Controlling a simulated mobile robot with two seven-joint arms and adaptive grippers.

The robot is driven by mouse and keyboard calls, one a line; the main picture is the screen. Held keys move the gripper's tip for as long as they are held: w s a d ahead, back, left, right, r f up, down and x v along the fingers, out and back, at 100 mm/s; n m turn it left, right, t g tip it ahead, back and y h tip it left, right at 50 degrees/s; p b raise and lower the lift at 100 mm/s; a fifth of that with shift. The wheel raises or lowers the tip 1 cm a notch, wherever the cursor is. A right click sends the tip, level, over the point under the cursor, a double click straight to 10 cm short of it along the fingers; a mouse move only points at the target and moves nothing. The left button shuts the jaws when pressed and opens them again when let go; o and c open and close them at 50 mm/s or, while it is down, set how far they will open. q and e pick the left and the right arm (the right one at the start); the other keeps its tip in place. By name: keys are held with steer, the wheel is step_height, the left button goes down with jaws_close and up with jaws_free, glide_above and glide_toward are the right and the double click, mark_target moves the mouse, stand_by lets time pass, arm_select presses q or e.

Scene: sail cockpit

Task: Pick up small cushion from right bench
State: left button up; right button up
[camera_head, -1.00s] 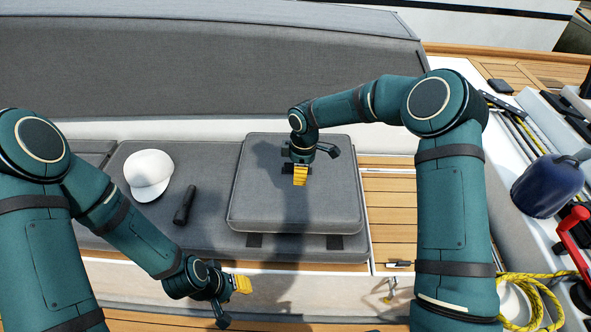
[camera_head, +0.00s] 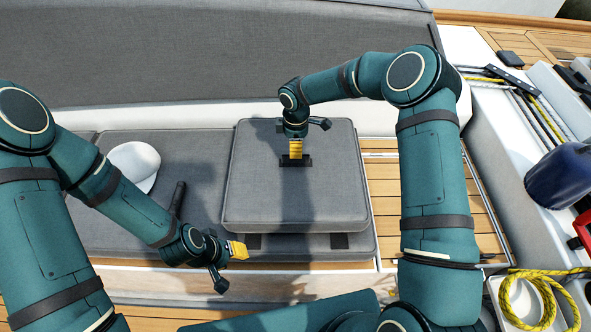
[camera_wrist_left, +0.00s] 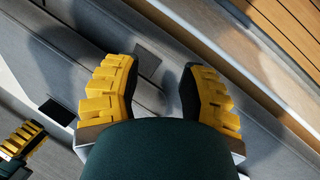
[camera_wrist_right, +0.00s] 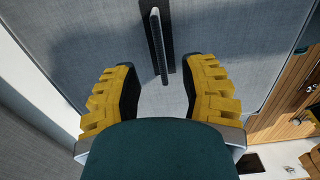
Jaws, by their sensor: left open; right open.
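The small grey cushion (camera_head: 290,205) lies flat on the bench seat, right of the middle in the head view. A dark strap handle (camera_head: 296,161) is on its top. My right gripper (camera_head: 295,149) is over the cushion at this handle. In the right wrist view, the handle (camera_wrist_right: 158,45) stands up ahead of the open fingers (camera_wrist_right: 160,95), with nothing between the tips. My left gripper (camera_head: 238,250) is open near the front edge of the bench, left of the cushion. In the left wrist view its fingers (camera_wrist_left: 158,90) are empty.
A white cap (camera_head: 135,162) and a dark flashlight (camera_head: 177,198) lie on the grey bench seat (camera_head: 205,165) left of the cushion, partly behind my left arm. Teak planks (camera_head: 384,205) lie bare beside the cushion.

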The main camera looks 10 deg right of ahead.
mark_target(296, 163)
steer(key=shift+f+b, duration=0.55)
steer(key=shift+f, duration=2.7)
steer(key=shift+c, duration=0.4)
steer(key=shift+s, duration=0.1)
jaws_close()
steer(key=shift+r, duration=0.1)
